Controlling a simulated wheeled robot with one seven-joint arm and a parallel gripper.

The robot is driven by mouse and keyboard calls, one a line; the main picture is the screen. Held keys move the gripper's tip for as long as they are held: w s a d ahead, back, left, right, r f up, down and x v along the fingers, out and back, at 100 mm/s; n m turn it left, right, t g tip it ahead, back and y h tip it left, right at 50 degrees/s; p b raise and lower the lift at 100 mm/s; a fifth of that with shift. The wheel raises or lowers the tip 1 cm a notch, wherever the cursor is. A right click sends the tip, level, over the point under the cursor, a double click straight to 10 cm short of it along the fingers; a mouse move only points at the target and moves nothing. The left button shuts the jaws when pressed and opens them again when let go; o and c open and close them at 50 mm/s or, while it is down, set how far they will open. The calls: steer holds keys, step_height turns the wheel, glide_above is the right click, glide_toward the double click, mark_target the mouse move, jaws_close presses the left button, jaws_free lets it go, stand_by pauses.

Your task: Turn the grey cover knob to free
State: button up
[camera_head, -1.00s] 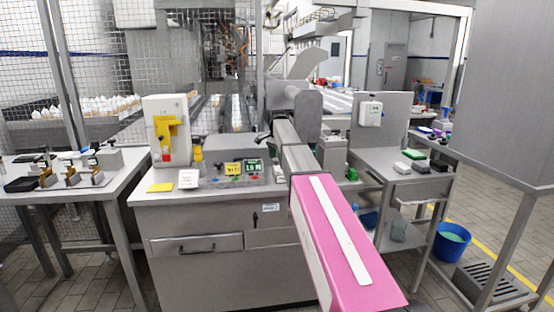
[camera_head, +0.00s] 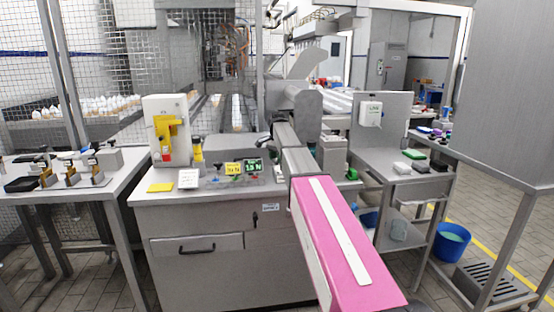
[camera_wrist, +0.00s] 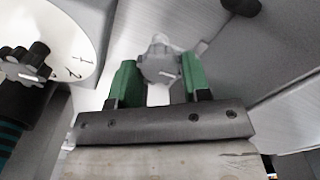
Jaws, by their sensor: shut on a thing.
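In the wrist view, the grey cover knob (camera_wrist: 160,64), a lobed grey knob, sits between the green fingers of my gripper (camera_wrist: 161,78). My gripper is shut on it, with one finger on each side. The knob's lower part and its base are partly hidden behind the gripper body. In the head view, my pink and grey arm reaches over the steel bench (camera_head: 180,215) toward the grey machine (camera_head: 300,98) at the back. The arm hides the gripper and the knob there.
In the wrist view, a white dial (camera_wrist: 60,35) with a black knob (camera_wrist: 25,65) is close on the left, and another black knob (camera_wrist: 240,6) is at the top. A control box (camera_head: 232,150) with yellow and green labels stands left of my arm. A blue bucket (camera_head: 450,242) stands right.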

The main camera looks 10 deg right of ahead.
steer(key=n, duration=0.4)
steer(key=shift+n, duration=0.3)
steer(key=n, duration=0.8)
steer(key=shift+n, duration=0.4)
steer(key=shift+a+n, duration=0.1)
steer(key=shift+n, duration=1.8)
steer(key=o, duration=0.6)
steer(key=shift+o, duration=0.2)
